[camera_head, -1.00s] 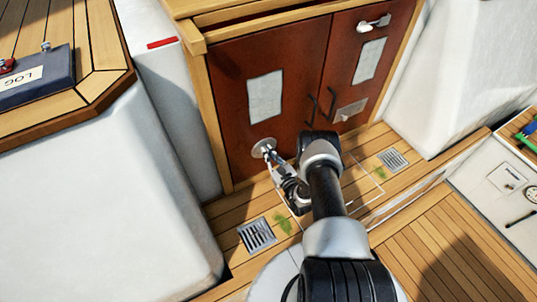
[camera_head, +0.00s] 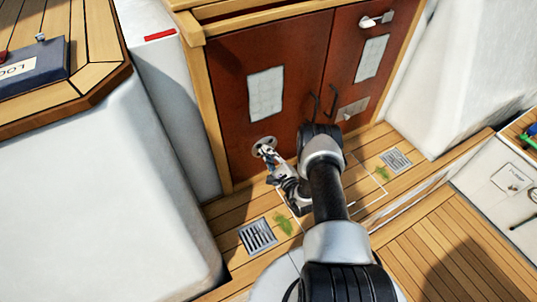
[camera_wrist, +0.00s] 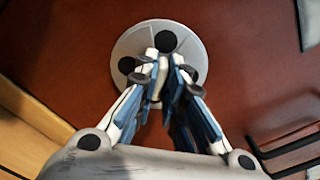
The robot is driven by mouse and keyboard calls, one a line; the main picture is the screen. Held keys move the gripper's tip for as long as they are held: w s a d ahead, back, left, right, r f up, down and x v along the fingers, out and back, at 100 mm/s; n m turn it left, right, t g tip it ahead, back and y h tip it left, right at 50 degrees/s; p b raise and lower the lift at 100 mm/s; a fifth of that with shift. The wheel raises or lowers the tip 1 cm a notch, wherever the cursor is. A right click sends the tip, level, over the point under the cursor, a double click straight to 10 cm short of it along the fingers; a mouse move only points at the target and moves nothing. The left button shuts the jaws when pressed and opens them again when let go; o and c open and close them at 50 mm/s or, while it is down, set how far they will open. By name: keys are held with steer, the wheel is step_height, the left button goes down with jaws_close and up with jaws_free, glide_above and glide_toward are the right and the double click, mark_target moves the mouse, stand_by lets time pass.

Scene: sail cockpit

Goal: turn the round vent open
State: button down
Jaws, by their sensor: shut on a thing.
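The round vent (camera_head: 262,143) is a pale disc low on the left red-brown door (camera_head: 265,60). In the wrist view the vent (camera_wrist: 192,44) shows dark round openings, one at the top and one at the left; its lower part is hidden behind my fingers. My gripper (camera_head: 268,156) reaches the vent from the front. In the wrist view its two fingers (camera_wrist: 163,74) are closed together on a small pale grip at the vent's middle, mostly hidden between the fingertips.
Two dark door handles (camera_head: 322,102) stand right of the vent; dark bars also show at the lower right of the wrist view (camera_wrist: 285,148). A white block (camera_head: 110,190) stands left. Floor grates (camera_head: 257,236) lie in the plank floor.

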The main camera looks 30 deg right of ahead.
steer(key=shift+n, duration=0.3)
steer(key=c, duration=1.7)
jaws_free()
steer(key=s, duration=1.2)
steer(key=shift+d, duration=0.2)
